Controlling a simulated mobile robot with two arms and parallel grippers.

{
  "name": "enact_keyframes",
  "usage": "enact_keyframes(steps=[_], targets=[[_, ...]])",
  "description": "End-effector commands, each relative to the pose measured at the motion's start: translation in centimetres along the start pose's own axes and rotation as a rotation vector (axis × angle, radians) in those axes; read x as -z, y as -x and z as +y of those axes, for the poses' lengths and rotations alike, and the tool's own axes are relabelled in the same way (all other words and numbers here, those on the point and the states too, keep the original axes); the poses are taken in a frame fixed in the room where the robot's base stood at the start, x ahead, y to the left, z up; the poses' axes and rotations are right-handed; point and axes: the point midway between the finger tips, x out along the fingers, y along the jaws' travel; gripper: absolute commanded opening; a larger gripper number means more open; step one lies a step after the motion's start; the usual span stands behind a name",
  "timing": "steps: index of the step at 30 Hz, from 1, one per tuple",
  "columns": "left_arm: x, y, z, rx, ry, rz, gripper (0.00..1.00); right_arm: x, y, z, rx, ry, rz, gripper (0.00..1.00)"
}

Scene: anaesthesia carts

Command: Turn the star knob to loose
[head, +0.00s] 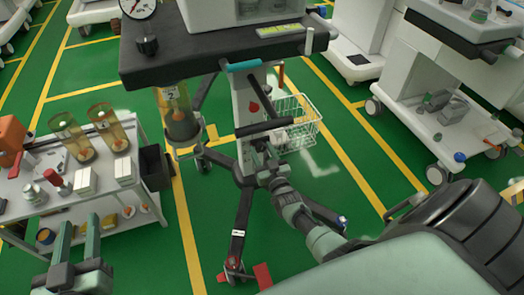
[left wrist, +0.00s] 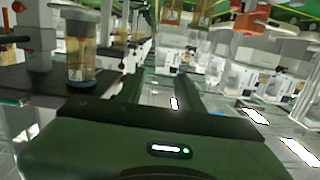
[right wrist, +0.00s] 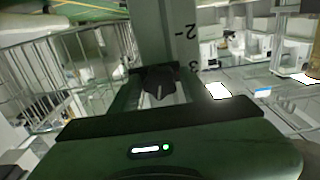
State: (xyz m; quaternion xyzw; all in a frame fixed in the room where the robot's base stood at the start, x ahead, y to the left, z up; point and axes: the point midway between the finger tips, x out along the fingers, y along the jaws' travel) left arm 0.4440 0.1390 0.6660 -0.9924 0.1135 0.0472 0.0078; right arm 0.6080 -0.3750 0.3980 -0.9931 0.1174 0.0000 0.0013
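The dark star knob (right wrist: 158,82) sits on the cart's grey column, beside scale marks, in the right wrist view. My right gripper (head: 268,158) is at the column below the cart top in the head view. Its fingers (right wrist: 158,95) are apart, with the knob between their tips. I cannot make out whether they touch it. In the head view the knob is hidden or too small to tell. My left gripper (head: 78,238) is open and empty at lower left, in front of the white trolley. The column (head: 243,95) also has a red part on it.
A wire basket (head: 300,125) hangs right of the column. The cart's dark legs (head: 242,222) spread over the green floor. A white trolley (head: 85,203) with bottles and boxes stands at left. Another cart (head: 440,110) stands at right.

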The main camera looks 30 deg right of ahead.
Motion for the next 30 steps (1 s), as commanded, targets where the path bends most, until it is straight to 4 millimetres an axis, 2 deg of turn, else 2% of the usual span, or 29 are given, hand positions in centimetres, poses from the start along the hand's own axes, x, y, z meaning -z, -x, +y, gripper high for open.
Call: enact_keyframes(steps=[5,11,15,21,30], targets=[[-0.1,0.0,0.0,0.0,0.0,-0.01,0.36,0.0,0.3,0.0,0.0,0.0,-0.001,0.46],[-3.3,0.8,-0.5,0.011,-0.003,-0.185,0.36,0.1,2.2,0.0,0.0,0.0,-0.002,0.46],[-6.2,2.2,-0.9,0.02,-0.003,-0.342,0.36,0.1,4.1,0.0,0.0,-0.001,-0.002,0.46],[-9.4,4.3,-1.4,0.032,-0.001,-0.524,0.36,0.1,6.5,0.0,0.0,0.0,-0.001,0.46],[-11.1,5.8,-1.6,0.038,0.0,-0.626,0.36,0.0,7.8,0.0,0.0,0.0,0.0,0.46]])
